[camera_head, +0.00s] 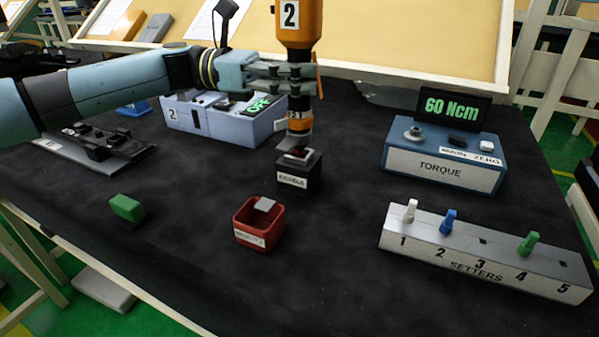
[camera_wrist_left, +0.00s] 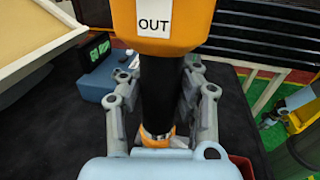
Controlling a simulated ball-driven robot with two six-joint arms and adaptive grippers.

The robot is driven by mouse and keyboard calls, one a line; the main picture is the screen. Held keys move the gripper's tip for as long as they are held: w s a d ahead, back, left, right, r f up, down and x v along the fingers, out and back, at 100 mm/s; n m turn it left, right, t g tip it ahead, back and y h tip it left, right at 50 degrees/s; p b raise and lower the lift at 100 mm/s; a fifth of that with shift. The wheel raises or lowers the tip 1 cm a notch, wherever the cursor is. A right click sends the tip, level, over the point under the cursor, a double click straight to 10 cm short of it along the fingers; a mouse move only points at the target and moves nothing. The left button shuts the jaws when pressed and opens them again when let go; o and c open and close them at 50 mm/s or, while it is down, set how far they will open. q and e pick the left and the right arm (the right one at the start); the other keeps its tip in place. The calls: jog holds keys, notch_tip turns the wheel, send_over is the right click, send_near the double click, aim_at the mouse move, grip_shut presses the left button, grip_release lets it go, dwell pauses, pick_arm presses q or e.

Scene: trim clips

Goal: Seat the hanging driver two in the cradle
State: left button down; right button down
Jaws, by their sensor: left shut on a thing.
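The hanging driver two is orange with a white "2" label (camera_head: 290,14). In the left wrist view its orange body (camera_wrist_left: 195,25) carries an "OUT" label above a black barrel. My left gripper (camera_head: 300,80) is shut around the driver's barrel, fingers on both sides of it (camera_wrist_left: 163,95). The driver hangs upright, its orange-banded nose (camera_head: 299,124) pointing down. The cradle (camera_head: 297,172) is a small black labelled block directly below the nose in the head view. The tip is at the cradle's top; whether it touches or is inside I cannot tell.
A driver box (camera_head: 200,125) marked 2 shows "OFF" behind the arm. The torque meter (camera_head: 440,168) reads 60 Ncm at right. The setters rack (camera_head: 420,248) is front right. A red bin (camera_head: 260,236) stands before the cradle, a green block (camera_head: 127,208) to its left.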

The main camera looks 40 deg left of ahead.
pick_arm(q)
jog(key=shift+f+b, duration=1)
jog(key=shift+f, duration=0.2)
dwell(0.4)
jog(key=c, duration=0.9)
grip_release()
jog(key=shift+o, duration=0.5)
jog(key=o, duration=0.8)
jog(key=r+p+v, duration=0.2)
jog(key=p+v, duration=0.3)
jog(key=v, duration=0.5)
